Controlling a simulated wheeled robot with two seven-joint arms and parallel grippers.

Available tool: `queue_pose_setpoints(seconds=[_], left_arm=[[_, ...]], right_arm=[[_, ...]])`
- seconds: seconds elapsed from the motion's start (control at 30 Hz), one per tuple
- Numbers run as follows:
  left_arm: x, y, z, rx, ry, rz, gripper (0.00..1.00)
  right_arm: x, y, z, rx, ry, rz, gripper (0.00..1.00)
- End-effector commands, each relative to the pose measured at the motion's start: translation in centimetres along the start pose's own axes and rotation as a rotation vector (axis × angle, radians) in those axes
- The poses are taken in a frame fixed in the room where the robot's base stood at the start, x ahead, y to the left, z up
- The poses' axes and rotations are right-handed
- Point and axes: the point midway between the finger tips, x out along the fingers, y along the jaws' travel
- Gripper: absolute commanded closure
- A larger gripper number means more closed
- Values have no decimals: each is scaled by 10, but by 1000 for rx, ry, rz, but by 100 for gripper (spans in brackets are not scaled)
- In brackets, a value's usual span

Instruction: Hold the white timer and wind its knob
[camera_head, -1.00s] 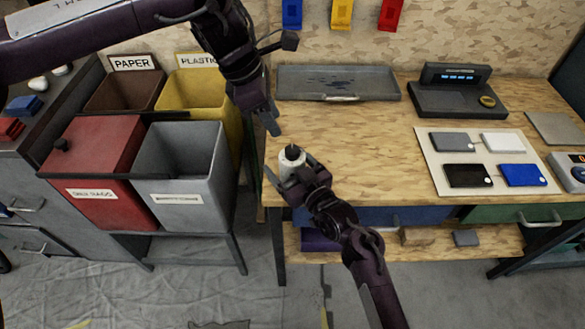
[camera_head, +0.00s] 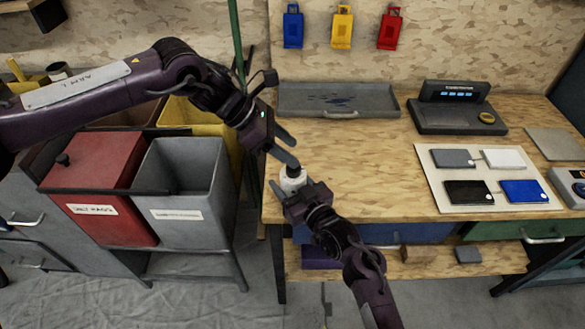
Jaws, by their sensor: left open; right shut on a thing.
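The white timer (camera_head: 291,183) stands at the front left edge area of the wooden workbench, with its dark knob on top. My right gripper (camera_head: 289,194) is shut on the timer's body from the front. My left gripper (camera_head: 283,158) is open, just above the timer, with its fingers pointing down at the knob. The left fingers hide most of the knob, and I cannot tell whether they touch it.
The workbench (camera_head: 370,150) has a grey tray (camera_head: 380,102) at the back and a dark device (camera_head: 458,112) at the back right. A pale board (camera_head: 432,201) holds several flat items. Red (camera_head: 92,190) and grey bins (camera_head: 178,195) stand left of the bench.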

Motion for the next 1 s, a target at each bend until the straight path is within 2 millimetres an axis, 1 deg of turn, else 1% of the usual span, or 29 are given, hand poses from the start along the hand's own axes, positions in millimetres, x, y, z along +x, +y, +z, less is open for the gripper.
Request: queue_pose_setpoints(seconds=[0.03, 0.1, 0.17, 0.23, 0.4, 0.5, 0.6, 0.7, 0.77, 0.87, 1.0], left_arm=[[8, 2, -11, -23, -92, -15, 49], [14, 4, -19, -36, -219, -22, 49], [15, 5, -28, -41, -323, -19, 49], [13, 6, -41, -44, -436, -5, 49], [0, 2, -77, -28, -656, 57, 49], [-10, -2, -96, -8, -739, 97, 49], [-18, -7, -109, 11, -791, 128, 49], [-23, -10, -116, 25, -819, 146, 49], [-24, -11, -117, 30, -827, 151, 49], [-18, -11, -110, 33, -832, 153, 49], [-2, -8, -92, 34, -832, 151, 49]], right_arm=[[0, 0, 0, 0, 0, 0, 72], [0, 0, 0, 0, 0, 0, 72], [0, 0, 0, 0, -1, 0, 72], [0, 0, 0, 0, -1, 0, 72], [0, 0, 0, 0, -1, 0, 72], [0, 0, 0, 0, -1, -1, 72], [0, 0, 0, 0, -1, -1, 72], [0, 0, 0, 0, -1, -1, 72], [0, 0, 0, 0, -1, -1, 72], [0, 0, 0, 0, -1, -1, 72], [0, 0, 0, 0, -1, 0, 72]])
